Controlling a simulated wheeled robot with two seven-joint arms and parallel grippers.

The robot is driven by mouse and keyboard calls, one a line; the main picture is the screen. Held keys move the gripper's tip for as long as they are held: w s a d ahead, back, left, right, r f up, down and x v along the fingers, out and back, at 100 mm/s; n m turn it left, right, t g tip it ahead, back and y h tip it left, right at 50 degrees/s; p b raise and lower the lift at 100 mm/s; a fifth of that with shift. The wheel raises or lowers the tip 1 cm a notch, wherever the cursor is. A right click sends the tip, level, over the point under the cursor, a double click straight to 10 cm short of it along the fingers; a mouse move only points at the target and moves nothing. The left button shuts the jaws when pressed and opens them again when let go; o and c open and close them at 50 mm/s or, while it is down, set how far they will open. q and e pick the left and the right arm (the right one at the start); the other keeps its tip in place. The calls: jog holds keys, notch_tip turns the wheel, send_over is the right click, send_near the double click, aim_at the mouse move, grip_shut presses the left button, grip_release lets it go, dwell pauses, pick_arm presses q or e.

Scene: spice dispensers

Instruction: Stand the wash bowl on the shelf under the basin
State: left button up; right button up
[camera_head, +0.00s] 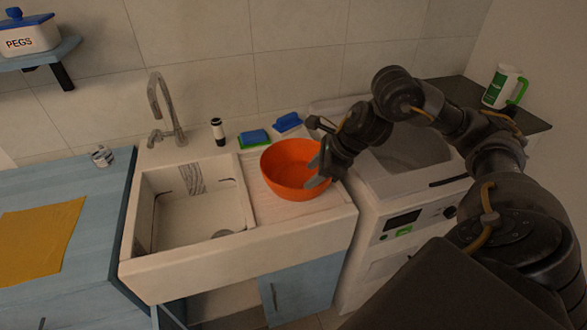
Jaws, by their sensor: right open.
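The orange wash bowl (287,166) stands upright on the ribbed drainboard to the right of the basin. The white basin (190,237) has a tall tap behind it. My right gripper (318,175) is open at the bowl's right rim. Its fingers overlap the rim in the picture, and I cannot tell if they touch it. Below the basin is an opening (224,302) between blue cabinet doors; the shelf inside is mostly hidden by the basin front. My left gripper is out of view.
A blue cabinet door (301,290) is right of the opening. A washing machine (400,225) is on the right. A blue counter with a yellow cloth (40,240) is on the left.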

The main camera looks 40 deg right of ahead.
aim_at(297, 186)
jog(key=x, duration=0.4)
jog(key=shift+a+f, duration=0.15)
jog(key=shift+f, duration=0.1)
jog(key=shift+w+f, duration=0.25)
jog(key=shift+a, duration=0.1)
jog(key=shift+w+a+f+p, duration=0.1)
jog(key=shift+w+f+p, duration=0.05)
jog(key=shift+f+p, duration=0.3)
jog(key=p+x, duration=0.1)
jog(key=x, duration=0.3)
jog(key=shift+w, duration=0.2)
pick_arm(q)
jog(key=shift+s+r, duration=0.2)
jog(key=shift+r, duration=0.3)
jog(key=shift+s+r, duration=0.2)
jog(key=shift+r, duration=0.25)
pick_arm(e)
jog(key=shift+c, duration=0.3)
grip_shut()
